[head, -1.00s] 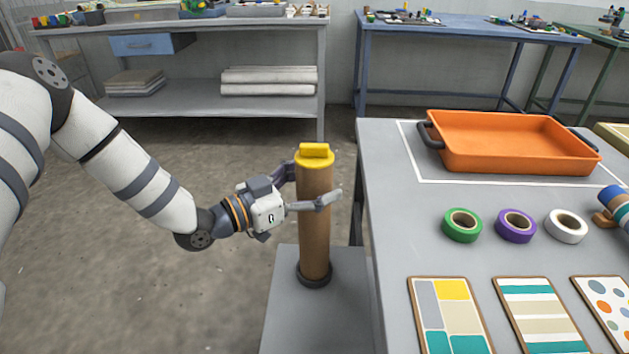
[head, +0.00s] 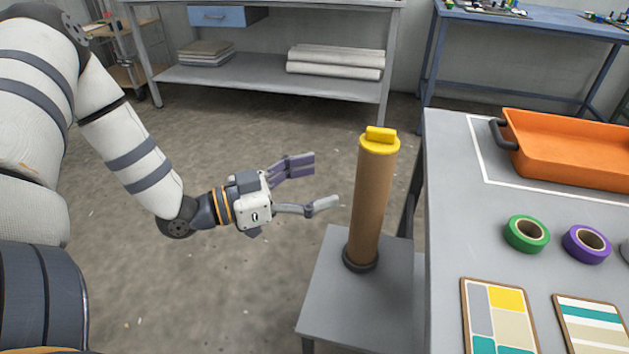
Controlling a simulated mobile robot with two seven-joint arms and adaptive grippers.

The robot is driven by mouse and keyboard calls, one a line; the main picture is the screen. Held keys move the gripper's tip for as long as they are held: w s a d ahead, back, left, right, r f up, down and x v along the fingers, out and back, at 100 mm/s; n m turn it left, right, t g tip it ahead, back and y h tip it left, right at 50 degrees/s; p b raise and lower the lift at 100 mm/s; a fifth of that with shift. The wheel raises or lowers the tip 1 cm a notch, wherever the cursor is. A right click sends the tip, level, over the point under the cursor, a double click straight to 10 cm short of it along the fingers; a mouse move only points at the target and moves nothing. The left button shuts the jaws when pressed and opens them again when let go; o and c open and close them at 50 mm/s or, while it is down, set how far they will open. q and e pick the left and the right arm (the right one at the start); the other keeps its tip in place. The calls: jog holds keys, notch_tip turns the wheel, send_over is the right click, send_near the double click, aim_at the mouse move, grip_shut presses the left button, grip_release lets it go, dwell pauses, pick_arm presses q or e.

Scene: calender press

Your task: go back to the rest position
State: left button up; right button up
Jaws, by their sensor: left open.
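My left gripper (head: 321,184) is open and empty, with its two fingers spread apart and pointing right. It is in the air to the left of a tall brown cylinder (head: 371,205) with a yellow cap (head: 379,141) and a dark base ring. A gap shows between the fingertips and the cylinder. The cylinder stands upright on a small grey stand (head: 335,290). My right gripper is out of the picture.
A grey table (head: 450,230) at the right holds an orange tray (head: 570,150), a green tape roll (head: 526,234), a purple tape roll (head: 587,244) and patterned cards. A grey shelf bench (head: 260,90) stands behind. Open floor lies around my left arm.

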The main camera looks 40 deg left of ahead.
pick_arm(q)
jog(key=s+d+f+n+g+y+p, duration=0.1)
jog(key=s+d+f+n+g+y, duration=0.2)
jog(key=f, duration=0.4)
jog(key=s+d+f+n+g+y+p, duration=0.1)
jog(key=s+d+f+g, duration=0.2)
jog(key=s+f+g, duration=0.35)
jog(key=s+f+g+y, duration=0.1)
jog(key=s+f+g, duration=0.1)
jog(key=s, duration=0.6)
jog(key=s+d+f+n+g+y+p, duration=0.1)
jog(key=s+f+g+y, duration=0.1)
jog(key=s, duration=0.7)
jog(key=s+d+f+n+g+y, duration=0.1)
jog(key=s+f+g, duration=0.2)
jog(key=s+g, duration=0.2)
jog(key=s, duration=0.3)
jog(key=shift+s+d+f+p, duration=0.15)
jog(key=shift+s+d+p, duration=0.15)
jog(key=shift+p, duration=0.1)
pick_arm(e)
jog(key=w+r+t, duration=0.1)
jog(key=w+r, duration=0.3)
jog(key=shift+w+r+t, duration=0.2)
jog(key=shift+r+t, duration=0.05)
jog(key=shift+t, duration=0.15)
